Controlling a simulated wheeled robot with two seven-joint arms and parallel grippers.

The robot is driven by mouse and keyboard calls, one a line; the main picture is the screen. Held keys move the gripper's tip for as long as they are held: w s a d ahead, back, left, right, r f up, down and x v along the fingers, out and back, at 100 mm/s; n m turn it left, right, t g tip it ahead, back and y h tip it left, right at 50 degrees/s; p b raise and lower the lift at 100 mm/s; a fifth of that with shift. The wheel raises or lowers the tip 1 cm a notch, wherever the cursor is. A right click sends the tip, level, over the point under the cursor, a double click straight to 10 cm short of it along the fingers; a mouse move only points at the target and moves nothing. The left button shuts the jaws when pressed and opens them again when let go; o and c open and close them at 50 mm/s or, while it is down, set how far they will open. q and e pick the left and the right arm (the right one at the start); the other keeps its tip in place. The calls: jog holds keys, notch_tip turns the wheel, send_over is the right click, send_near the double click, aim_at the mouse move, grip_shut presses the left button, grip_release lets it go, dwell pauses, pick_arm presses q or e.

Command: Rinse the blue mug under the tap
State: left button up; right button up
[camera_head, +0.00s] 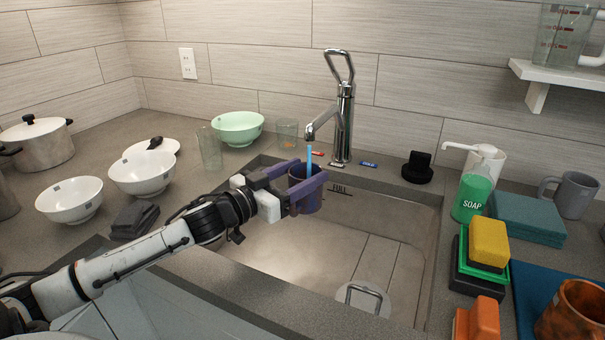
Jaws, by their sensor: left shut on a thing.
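The blue mug (305,198) is held over the sink, under the spout of the chrome tap (345,118). A blue stream of water (309,157) runs from the spout down to the mug. My left gripper (307,187) is shut on the mug, with its purple fingers around the mug's sides. The mug looks about upright, and its inside is mostly hidden. The sink (270,250) is below it. My right gripper is not in view.
White bowls (70,199), a green bowl (238,128) and glasses stand left of the sink. A soap bottle (472,196), sponges (489,242), a grey mug (574,194) and a brown mug (574,314) are on the right. The sink's right part is free apart from the drain fitting (363,298).

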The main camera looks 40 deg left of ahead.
pick_arm(q)
jog(key=shift+w+r, duration=0.1)
jog(key=shift+w+d, duration=0.35)
jog(key=shift+w, duration=0.05)
jog(key=shift+s+a+p, duration=0.1)
jog(key=shift+s+p, duration=0.05)
jog(key=shift+p, duration=0.3)
jog(key=shift+s+a, duration=0.25)
jog(key=shift+s, duration=0.1)
jog(key=shift+w+p, duration=0.1)
jog(key=shift+p, duration=0.2)
jog(key=shift+w+d, duration=0.35)
jog(key=shift+w, duration=0.05)
